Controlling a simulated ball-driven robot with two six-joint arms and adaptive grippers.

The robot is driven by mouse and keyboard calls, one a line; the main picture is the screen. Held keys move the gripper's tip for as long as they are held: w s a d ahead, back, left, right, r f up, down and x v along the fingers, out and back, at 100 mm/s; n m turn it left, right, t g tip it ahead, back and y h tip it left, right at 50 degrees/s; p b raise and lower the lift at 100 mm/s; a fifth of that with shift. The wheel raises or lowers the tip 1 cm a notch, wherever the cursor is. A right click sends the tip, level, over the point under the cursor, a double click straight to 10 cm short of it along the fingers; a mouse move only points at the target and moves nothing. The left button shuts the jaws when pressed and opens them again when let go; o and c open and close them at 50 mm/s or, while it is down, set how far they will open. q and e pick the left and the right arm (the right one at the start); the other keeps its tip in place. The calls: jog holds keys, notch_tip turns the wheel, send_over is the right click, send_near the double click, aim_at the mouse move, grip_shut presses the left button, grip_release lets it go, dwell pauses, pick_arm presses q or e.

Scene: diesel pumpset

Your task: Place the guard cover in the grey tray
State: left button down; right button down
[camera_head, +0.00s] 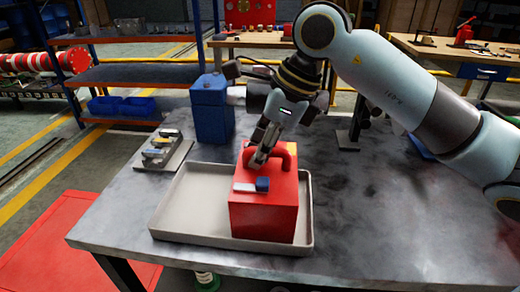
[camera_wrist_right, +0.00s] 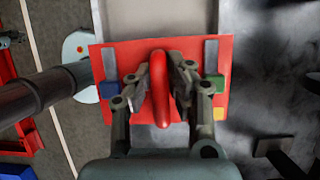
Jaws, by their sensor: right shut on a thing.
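The guard cover (camera_head: 265,215) is a red box with a red loop handle on top. It is upright within the outline of the grey tray (camera_head: 187,205), at its right part. I cannot tell whether its base touches the tray floor. My right gripper (camera_head: 260,160) is above it and shut on the handle. In the right wrist view, the fingers (camera_wrist_right: 160,80) close on both sides of the red handle (camera_wrist_right: 161,110), over the red top (camera_wrist_right: 130,55) with its blue, green and yellow patches. My left gripper is not in view.
The tray stands on a grey metal table. A blue can-like container (camera_head: 211,110) stands behind it. A small holder with several parts (camera_head: 160,150) is at the left. The table's right side (camera_head: 390,220) is mostly clear. A blue shelf rack (camera_head: 120,75) stands behind.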

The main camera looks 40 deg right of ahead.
jog(key=c, duration=1.3)
grip_release()
jog(key=shift+o, duration=0.2)
jog(key=shift+r, duration=0.1)
jog(key=v, duration=1)
jog(key=shift+d+p, duration=0.15)
jog(key=shift+p, duration=0.15)
jog(key=shift+p+v, duration=0.3)
jog(key=shift+v, duration=0.6)
